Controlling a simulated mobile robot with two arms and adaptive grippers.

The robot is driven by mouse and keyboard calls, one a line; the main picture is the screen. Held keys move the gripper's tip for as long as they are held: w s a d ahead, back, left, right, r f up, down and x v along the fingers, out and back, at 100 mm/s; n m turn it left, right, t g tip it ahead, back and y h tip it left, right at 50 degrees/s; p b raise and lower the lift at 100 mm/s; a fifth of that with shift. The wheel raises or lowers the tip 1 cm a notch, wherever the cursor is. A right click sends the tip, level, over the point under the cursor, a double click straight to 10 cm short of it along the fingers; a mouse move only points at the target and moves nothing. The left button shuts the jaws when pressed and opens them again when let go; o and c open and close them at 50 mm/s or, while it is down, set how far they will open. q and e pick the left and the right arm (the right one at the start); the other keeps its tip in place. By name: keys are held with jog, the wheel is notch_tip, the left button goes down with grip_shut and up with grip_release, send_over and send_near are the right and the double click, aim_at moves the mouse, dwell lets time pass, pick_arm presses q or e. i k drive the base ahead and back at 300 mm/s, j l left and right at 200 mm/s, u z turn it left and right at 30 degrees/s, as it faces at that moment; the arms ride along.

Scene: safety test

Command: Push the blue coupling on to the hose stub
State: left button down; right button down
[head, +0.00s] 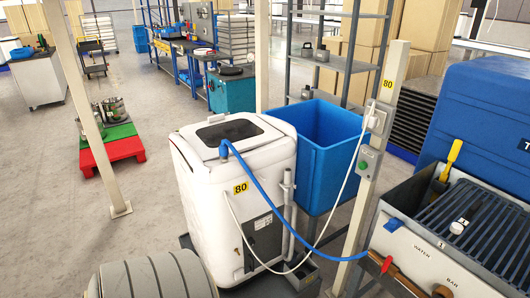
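A blue hose (272,207) runs from the top of a white machine (232,170) marked 80, down its front and across to the grey basin (420,252) at right. A darker blue end piece (224,149) of the hose bends over the machine's top edge; I cannot tell whether this is the coupling. The hose's other end meets the basin's left side near a small red part (387,264). I cannot make out a hose stub for certain. Neither of my grippers is in view.
A blue bin (315,150) stands behind the machine. A white cable (352,165) hangs from a socket on a post (385,110) down to the machine.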

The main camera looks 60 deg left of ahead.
aim_at(224, 151)
jog(key=u, duration=2.15)
